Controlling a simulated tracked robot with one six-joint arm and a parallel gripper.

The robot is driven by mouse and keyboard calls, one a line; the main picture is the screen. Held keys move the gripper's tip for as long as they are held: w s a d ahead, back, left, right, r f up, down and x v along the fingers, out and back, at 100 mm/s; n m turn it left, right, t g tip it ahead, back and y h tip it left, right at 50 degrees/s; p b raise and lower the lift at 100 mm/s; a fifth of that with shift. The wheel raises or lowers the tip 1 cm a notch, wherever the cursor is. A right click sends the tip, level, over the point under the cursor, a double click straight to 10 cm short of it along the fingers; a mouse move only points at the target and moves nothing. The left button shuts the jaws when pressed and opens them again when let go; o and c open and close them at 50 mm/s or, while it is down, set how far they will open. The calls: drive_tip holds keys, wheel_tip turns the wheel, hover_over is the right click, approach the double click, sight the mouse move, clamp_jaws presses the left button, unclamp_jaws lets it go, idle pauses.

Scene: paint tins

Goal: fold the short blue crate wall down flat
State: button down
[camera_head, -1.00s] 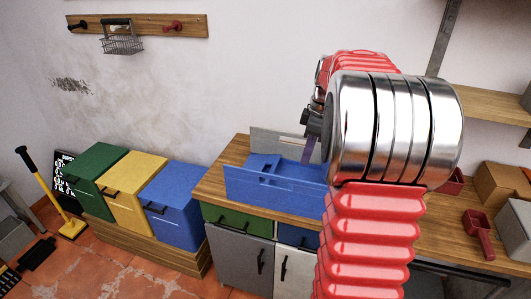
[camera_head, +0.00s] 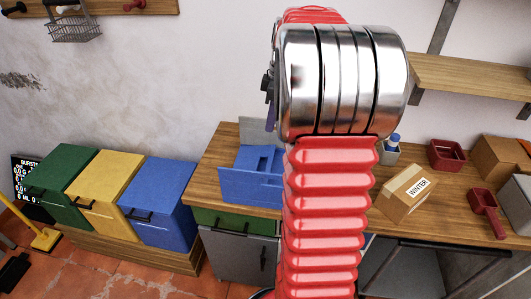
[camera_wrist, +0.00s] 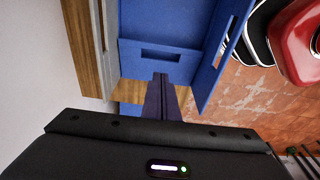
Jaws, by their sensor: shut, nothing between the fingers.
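The blue crate stands on the wooden counter (camera_head: 222,160). Its long front wall (camera_head: 238,186) is upright in the head view, and my arm hides the crate's right part. In the wrist view a long blue wall (camera_wrist: 225,50) runs along the right. A short blue wall with a handle slot (camera_wrist: 185,72) crosses the middle; I cannot tell exactly how far it is tilted. My gripper (camera_wrist: 160,78) is shut and empty, its dark fingertips at that short wall's lower edge in the picture; contact cannot be told. In the head view the gripper is mostly hidden by my arm.
A grey panel (camera_head: 256,132) stands behind the crate. Green (camera_head: 62,172), yellow (camera_head: 105,190) and blue (camera_head: 160,205) bins stand left of the counter. A cardboard box (camera_head: 405,195) and red containers (camera_head: 447,155) are on the right of the counter.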

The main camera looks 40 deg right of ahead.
drive_tip(key=shift+f, duration=0.15)
hover_over(269, 166)
drive_tip(key=f, duration=1.2)
drive_tip(key=shift+w+a, duration=0.1)
drive_tip(key=shift+a, duration=0.1)
drive_tip(key=shift+d+f, duration=0.15)
drive_tip(key=shift+f, duration=0.55)
drive_tip(key=f, duration=0.1)
drive_tip(key=s+f, duration=0.1)
drive_tip(key=d+f, duration=0.1)
drive_tip(key=f, duration=0.1)
drive_tip(key=shift+s, duration=0.35)
drive_tip(key=shift+r, duration=0.2)
